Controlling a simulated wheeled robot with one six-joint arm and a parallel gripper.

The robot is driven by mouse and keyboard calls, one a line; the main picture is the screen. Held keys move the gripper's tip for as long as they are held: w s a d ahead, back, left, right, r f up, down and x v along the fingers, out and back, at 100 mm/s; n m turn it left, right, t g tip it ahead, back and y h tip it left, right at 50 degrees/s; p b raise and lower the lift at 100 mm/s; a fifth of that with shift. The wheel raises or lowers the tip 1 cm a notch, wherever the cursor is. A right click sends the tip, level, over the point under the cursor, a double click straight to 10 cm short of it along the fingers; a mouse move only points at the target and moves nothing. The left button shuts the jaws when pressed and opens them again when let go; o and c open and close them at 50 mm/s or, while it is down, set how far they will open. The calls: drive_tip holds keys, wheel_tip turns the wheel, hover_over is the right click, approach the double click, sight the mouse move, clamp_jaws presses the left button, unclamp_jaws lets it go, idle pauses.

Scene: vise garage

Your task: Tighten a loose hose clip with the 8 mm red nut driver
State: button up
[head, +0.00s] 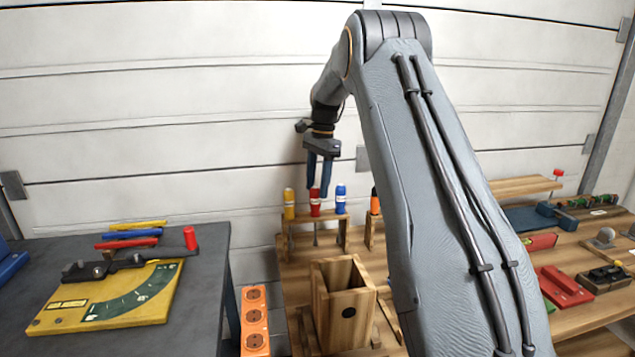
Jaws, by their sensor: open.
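A red nut driver (315,203) stands upright in a small wooden rack (301,228), handle up, between a yellow-handled driver (289,204) and a blue-handled driver (341,199). My gripper (319,190) points down just above the rack, with its two blue fingers apart at the top of the red handle. Whether the fingers touch the handle cannot be told. No hose clip can be made out clearly.
A dark table (150,310) at left bears a yellow plate (108,300) with a green scale and a red-knobbed tool (190,238). A wooden box (343,305) stands in front of the rack. An orange socket block (254,320) is left of it. My arm hides the bench's middle.

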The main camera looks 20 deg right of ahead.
sight(315, 203)
drive_tip(key=shift+s+a+f+p, duration=0.15)
drive_tip(key=shift+f+p, duration=0.15)
drive_tip(key=shift+f, duration=0.75)
drive_tip(key=shift+w+a+f+p, duration=0.1)
drive_tip(key=shift+f+p, duration=0.2)
drive_tip(key=shift+f, duration=0.75)
drive_tip(key=shift+s+a+f+p, duration=0.15)
drive_tip(key=shift+f+p, duration=0.15)
drive_tip(key=shift+f, duration=0.75)
drive_tip(key=shift+w, duration=0.1)
drive_tip(key=shift+c, duration=0.4)
clamp_jaws()
drive_tip(key=c, duration=0.8)
unclamp_jaws()
drive_tip(key=shift+c, duration=1.4)
drive_tip(key=shift+r+p, duration=2.95)
drive_tip(key=shift+r, duration=4.25)
